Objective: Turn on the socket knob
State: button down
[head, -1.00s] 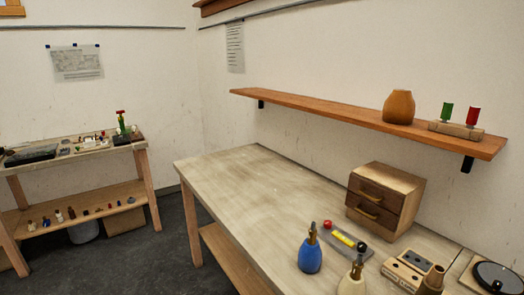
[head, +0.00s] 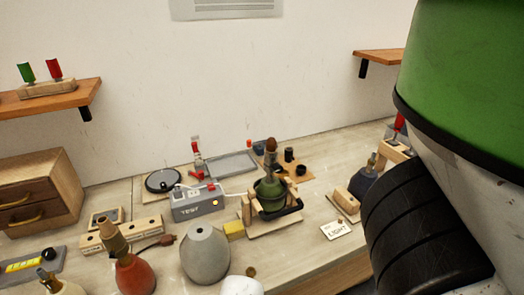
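A green lamp base (head: 267,193) stands upright in a wooden cradle (head: 273,229) with a black bar across its front, near the middle of the head view. A narrow socket piece (head: 270,152) with a brown top rises from it. The socket knob is too small to tell apart at this distance. My gripper is not in view. A large green, white and black part of my own arm fills the right side and hides the table behind it.
A grey TEST box (head: 198,203) with a red switch and an orange light is left of the cradle. A grey vase (head: 206,254) and a red bottle (head: 134,272) stand in front. A LIGHT card (head: 337,230) lies to the right. A drawer box (head: 38,191) is at left.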

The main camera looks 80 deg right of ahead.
aim_at(278, 168)
jog(key=k+l+z, duration=0.1)
jog(key=k, duration=0.35)
jog(key=k+l+z, duration=0.15)
jog(key=k+l, duration=0.2)
jog(key=k, duration=0.1)
